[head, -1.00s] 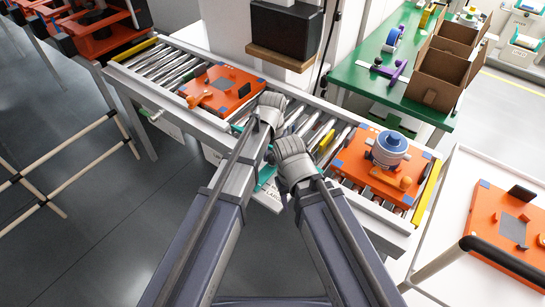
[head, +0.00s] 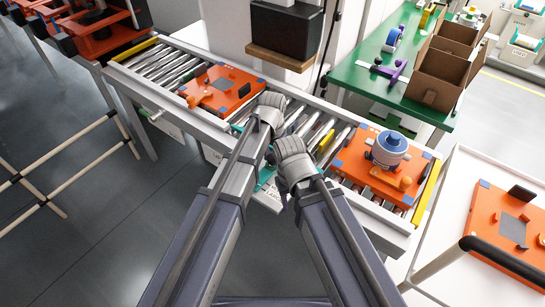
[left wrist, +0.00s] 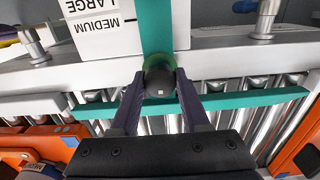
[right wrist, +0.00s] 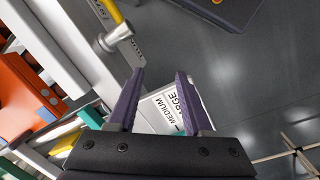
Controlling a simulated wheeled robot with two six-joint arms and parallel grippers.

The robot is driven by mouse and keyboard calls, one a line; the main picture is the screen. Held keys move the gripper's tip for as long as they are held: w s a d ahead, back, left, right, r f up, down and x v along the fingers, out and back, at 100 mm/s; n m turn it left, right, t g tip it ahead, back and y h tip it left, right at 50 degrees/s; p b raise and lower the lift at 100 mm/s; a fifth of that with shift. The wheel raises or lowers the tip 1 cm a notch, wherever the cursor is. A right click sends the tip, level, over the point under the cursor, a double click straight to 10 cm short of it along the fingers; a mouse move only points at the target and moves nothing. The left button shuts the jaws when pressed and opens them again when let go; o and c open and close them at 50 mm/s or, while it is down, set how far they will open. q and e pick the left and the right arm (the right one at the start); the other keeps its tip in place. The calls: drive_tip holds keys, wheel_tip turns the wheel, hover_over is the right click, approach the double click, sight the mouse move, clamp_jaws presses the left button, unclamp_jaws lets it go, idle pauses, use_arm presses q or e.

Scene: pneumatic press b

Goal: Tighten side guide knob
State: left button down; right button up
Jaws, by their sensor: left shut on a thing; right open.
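The side guide knob (left wrist: 160,82) is a dark round knob with a small light mark, at the teal side guide (left wrist: 235,101) along the roller conveyor. My left gripper (left wrist: 162,90) is shut on the knob, one dark finger on each side. In the head view my left wrist (head: 268,112) hides the knob and the fingertips. My right gripper (right wrist: 158,88) is open, with nothing between its fingers. It is over the front side of the conveyor, near a white MEDIUM/LARGE label plate (right wrist: 165,112). The label plate also shows in the left wrist view (left wrist: 103,30).
On the conveyor (head: 150,100), an orange fixture plate (head: 235,85) lies left of my wrists. Another orange plate with a blue-and-white part (head: 388,148) lies to the right. A green table (head: 370,85) with cardboard boxes stands behind, and a white cart (head: 470,185) at the right.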

sight(272, 158)
use_arm(q)
drive_tip(key=shift+c, duration=1.9)
unclamp_jaws()
drive_tip(key=shift+r, duration=0.15)
wheel_tip(272, 158, up, 8)
drive_tip(key=p, duration=0.8)
drive_tip(key=shift+f, duration=0.2)
drive_tip(key=shift+s+a, duration=0.15)
drive_tip(key=shift+s, duration=0.2)
drive_tip(key=s+a+n, duration=0.1)
drive_tip(key=s+a, duration=0.1)
drive_tip(key=s, duration=0.6)
drive_tip(key=s+a+n+y, duration=0.1)
drive_tip(key=s+a+n, duration=0.1)
drive_tip(key=s, duration=0.6)
drive_tip(key=shift+a+n, duration=0.3)
drive_tip(key=shift+a, duration=0.5)
